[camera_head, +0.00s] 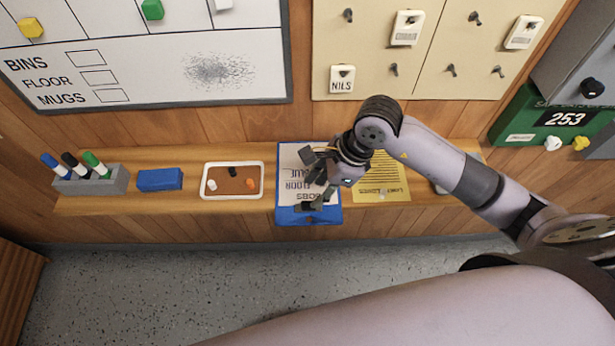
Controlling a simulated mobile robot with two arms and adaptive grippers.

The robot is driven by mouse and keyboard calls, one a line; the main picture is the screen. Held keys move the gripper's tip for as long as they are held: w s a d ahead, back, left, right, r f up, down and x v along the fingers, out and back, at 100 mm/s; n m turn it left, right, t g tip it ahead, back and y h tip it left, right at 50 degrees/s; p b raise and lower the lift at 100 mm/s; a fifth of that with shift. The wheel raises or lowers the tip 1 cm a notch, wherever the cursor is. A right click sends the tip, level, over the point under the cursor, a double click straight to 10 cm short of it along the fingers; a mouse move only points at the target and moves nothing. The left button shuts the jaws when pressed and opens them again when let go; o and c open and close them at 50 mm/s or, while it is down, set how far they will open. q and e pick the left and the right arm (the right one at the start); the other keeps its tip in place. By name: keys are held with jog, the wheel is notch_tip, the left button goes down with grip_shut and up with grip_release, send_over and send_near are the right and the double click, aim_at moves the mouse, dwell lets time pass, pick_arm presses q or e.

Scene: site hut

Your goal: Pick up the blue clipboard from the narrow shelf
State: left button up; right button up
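The blue clipboard (292,216) lies on the narrow shelf (120,205) with a printed white sheet on it. Its blue front end reaches over the shelf's front edge. My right gripper (307,184) is over the clipboard's right half, its dark fingers spread apart, one toward the back and one toward the front. It hides part of the sheet. I cannot tell whether the fingers touch the clipboard. My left gripper is not in view.
A yellow sheet (385,190) lies right of the clipboard, partly behind my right arm. To the left are a small tray (232,194), a blue block (160,180) and a grey marker holder (95,186). A whiteboard (200,70) and a hook board (365,45) are on the wall behind.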

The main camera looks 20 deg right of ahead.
aim_at(309, 203)
jog(key=x, duration=0.1)
jog(key=p+x, duration=0.1)
jog(key=x, duration=0.1)
jog(key=p+x, duration=0.1)
jog(key=shift+s+a+f, duration=0.1)
jog(key=shift+s+f, duration=0.1)
jog(key=shift+s, duration=0.1)
jog(key=shift+a+f, duration=0.1)
jog(key=shift+f, duration=0.3)
jog(key=shift+w, duration=0.1)
grip_shut()
